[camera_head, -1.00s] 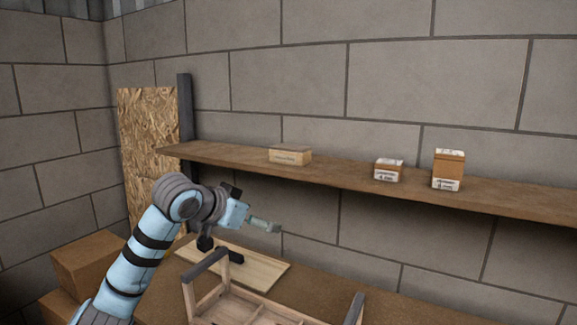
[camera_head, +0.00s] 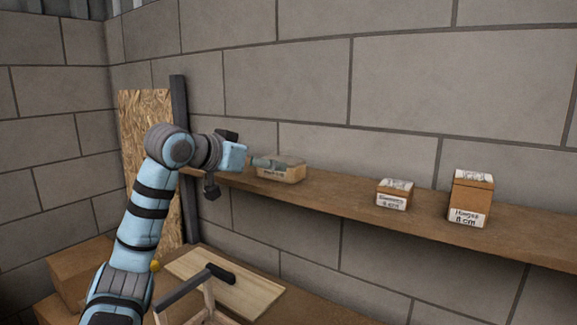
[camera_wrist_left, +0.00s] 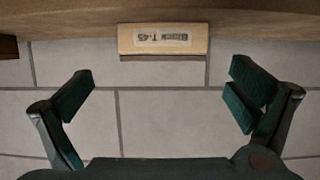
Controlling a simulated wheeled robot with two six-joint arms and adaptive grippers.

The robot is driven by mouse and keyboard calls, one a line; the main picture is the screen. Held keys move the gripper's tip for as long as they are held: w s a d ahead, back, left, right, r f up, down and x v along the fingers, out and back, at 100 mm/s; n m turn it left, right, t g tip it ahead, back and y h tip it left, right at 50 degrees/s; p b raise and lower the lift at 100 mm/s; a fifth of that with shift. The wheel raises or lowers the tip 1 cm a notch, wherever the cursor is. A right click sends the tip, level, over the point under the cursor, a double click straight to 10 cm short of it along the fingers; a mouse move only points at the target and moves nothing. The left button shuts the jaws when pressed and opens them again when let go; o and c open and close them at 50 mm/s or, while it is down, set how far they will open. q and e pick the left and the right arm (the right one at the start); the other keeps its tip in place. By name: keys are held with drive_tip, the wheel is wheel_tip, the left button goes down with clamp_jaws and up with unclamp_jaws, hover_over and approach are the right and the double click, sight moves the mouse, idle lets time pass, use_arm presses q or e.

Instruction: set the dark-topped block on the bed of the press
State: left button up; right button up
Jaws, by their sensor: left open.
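The block (camera_head: 281,174) stands on the wall shelf, pale-sided with a label and a darker top, partly hidden behind my left gripper. My left gripper (camera_head: 268,162) is at shelf height, in front of the block. In the left wrist view the block (camera_wrist_left: 163,40) is at the top centre, its label upside down, beyond the open fingers of my left gripper (camera_wrist_left: 160,95). The fingers are apart with nothing between them. No press is clearly recognisable; a wooden frame with dark bars (camera_head: 207,297) shows at the bottom, cut off. My right gripper is not in view.
The shelf (camera_head: 340,203) also holds a small labelled box (camera_head: 394,194) and a taller box (camera_head: 470,198) to the right. A pale board (camera_head: 245,288) lies on the bench below. Cardboard boxes (camera_head: 85,268) stand at lower left. A dark post (camera_head: 181,110) rises behind the arm.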

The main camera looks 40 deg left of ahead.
sight(280, 160)
use_arm(q)
drive_tip(key=x, duration=0.2)
drive_tip(key=shift+w+a+p, duration=0.35)
drive_tip(key=shift+p, duration=0.05)
drive_tip(key=p+x, duration=0.1)
drive_tip(key=x, duration=0.5)
drive_tip(key=shift+w+r+p, duration=0.15)
drive_tip(key=shift+w+p, duration=0.15)
drive_tip(key=shift+w+f, duration=0.2)
drive_tip(key=shift+w, duration=0.15)
drive_tip(key=shift+s, duration=0.15)
drive_tip(key=shift+c, duration=1.2)
drive_tip(key=c, duration=0.9)
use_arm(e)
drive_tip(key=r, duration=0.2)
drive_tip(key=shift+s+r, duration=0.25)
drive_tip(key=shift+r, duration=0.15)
